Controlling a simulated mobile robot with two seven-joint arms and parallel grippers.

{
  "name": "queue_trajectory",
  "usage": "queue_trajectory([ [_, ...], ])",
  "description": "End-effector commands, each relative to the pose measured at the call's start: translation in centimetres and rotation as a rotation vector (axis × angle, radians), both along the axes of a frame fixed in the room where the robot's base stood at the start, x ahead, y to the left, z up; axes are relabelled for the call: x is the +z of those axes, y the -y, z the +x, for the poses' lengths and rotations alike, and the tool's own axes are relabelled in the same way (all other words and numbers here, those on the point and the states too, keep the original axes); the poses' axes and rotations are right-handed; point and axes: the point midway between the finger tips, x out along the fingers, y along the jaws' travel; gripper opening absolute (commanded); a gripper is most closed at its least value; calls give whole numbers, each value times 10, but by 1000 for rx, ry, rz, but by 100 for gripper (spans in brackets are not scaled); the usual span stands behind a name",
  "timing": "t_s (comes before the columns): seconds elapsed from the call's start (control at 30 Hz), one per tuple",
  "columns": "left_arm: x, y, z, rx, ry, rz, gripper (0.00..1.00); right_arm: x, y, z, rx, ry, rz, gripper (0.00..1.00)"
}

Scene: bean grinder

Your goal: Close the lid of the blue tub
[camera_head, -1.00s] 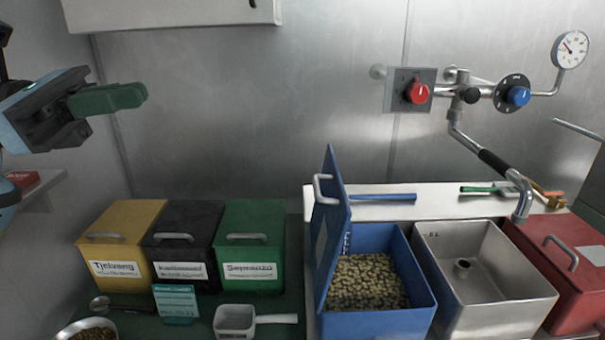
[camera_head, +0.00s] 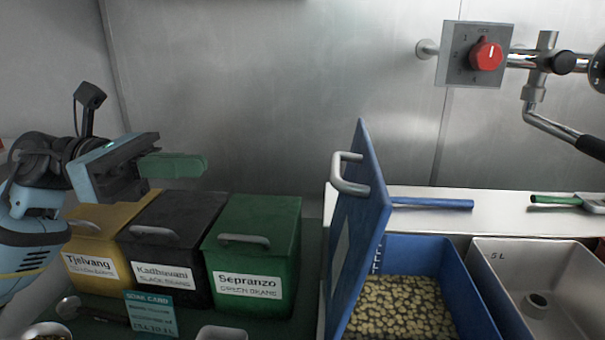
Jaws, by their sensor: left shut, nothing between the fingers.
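The blue tub (camera_head: 458,268) stands at the lower right, filled with pale green beans (camera_head: 400,308). Its blue lid (camera_head: 362,215) stands up, tilted, along the tub's left side, with a grey handle (camera_head: 347,175) on its left face. My left gripper (camera_head: 200,167) is shut and empty, with green fingers pointing right. It appears above the yellow, black and green bins, left of the lid and apart from it. My right gripper does not show.
Yellow (camera_head: 95,235), black (camera_head: 165,215) and green (camera_head: 255,225) bins stand at the left. A blue rod (camera_head: 432,203) lies behind the tub. A steel tub (camera_head: 540,270) stands close on its right. A pipe with a red knob (camera_head: 486,54) is on the wall.

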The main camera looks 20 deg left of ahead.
Motion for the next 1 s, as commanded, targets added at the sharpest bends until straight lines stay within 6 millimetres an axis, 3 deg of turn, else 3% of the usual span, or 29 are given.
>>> queue_trajectory([
  [0.17, 3, 13, 3, -2, 1, -1, 0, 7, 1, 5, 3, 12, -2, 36],
  [0.7, 7, 105, 29, -4, 5, -2, 0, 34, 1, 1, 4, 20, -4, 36],
  [1.0, 5, 132, 38, -1, 1, -1, 0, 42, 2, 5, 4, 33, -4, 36],
])
